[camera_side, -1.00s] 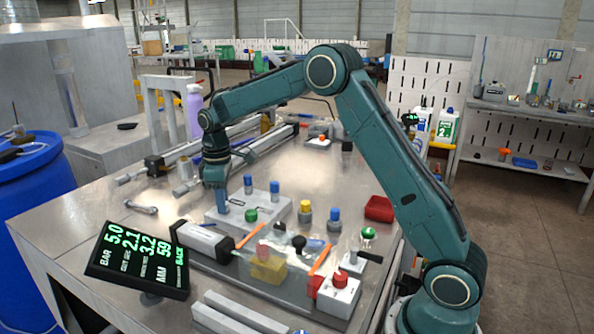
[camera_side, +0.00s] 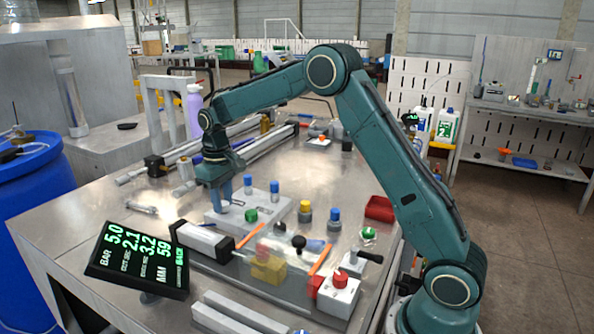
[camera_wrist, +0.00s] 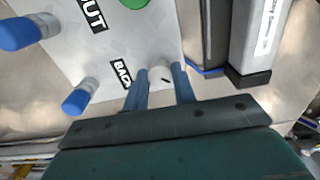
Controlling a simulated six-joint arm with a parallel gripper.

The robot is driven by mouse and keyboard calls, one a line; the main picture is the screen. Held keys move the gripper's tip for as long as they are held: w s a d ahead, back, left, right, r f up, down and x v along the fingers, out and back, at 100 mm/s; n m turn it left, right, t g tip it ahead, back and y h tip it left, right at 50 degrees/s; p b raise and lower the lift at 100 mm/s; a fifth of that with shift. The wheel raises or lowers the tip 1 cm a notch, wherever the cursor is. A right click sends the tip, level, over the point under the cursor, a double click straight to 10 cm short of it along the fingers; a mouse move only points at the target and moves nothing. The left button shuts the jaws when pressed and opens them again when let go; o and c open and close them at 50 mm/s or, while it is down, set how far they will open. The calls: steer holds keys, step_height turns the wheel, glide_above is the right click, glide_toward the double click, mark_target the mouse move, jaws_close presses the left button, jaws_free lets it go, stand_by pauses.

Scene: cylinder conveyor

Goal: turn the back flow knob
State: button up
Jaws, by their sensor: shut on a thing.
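The back flow knob (camera_wrist: 160,75) is a small white round knob with a dark mark, beside a label reading BACK on a light grey block (camera_wrist: 140,45). In the side view the block (camera_side: 281,215) lies on the bench, and the knob is between my blue fingers at its left end. My gripper (camera_wrist: 161,76) points down and is shut on the knob, one finger on each side; it also shows in the side view (camera_side: 222,196).
Two blue-capped fittings (camera_side: 248,182) (camera_side: 274,188) rise from the block close to my gripper. A green button (camera_side: 251,214) sits on its front part. A grey cylinder (camera_side: 202,240) and a tilted display (camera_side: 138,260) stand in front.

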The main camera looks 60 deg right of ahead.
mark_target(223, 203)
steer(key=o, duration=1)
step_height(223, 203, up, 14)
steer(key=shift+f, duration=0.1)
stand_by(0.4)
steer(key=shift+s, duration=0.1)
